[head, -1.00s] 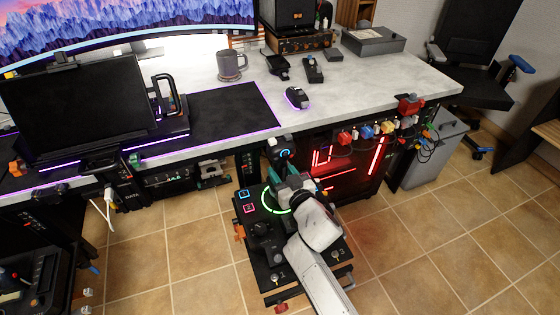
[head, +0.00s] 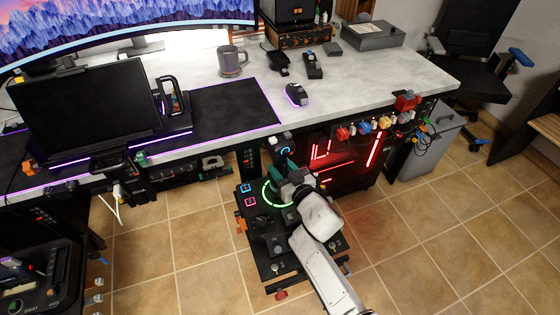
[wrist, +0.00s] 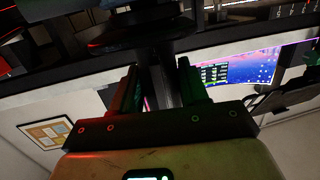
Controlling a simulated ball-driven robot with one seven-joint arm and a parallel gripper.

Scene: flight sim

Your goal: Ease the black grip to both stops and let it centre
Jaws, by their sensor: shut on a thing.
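The black grip (head: 284,155) rises from a black control box (head: 252,228) below the desk edge, with a blue light ring near its top. A green light ring glows on the box around its foot. My gripper (head: 286,182) reaches in from the lower right and is shut on the grip. In the wrist view, a dark upright shaft (wrist: 162,80) stands between the two fingers, with a wider dark disc above it. My arm and gripper hide much of the grip in the head view, so its exact tilt or turn cannot be told.
The white desk (head: 360,90) edge runs just behind the grip. A red-lit computer case (head: 345,160) stands close to the right. Coloured plugs (head: 364,127) hang under the desk edge. Another control box (head: 35,285) is at lower left. Tiled floor is clear at right.

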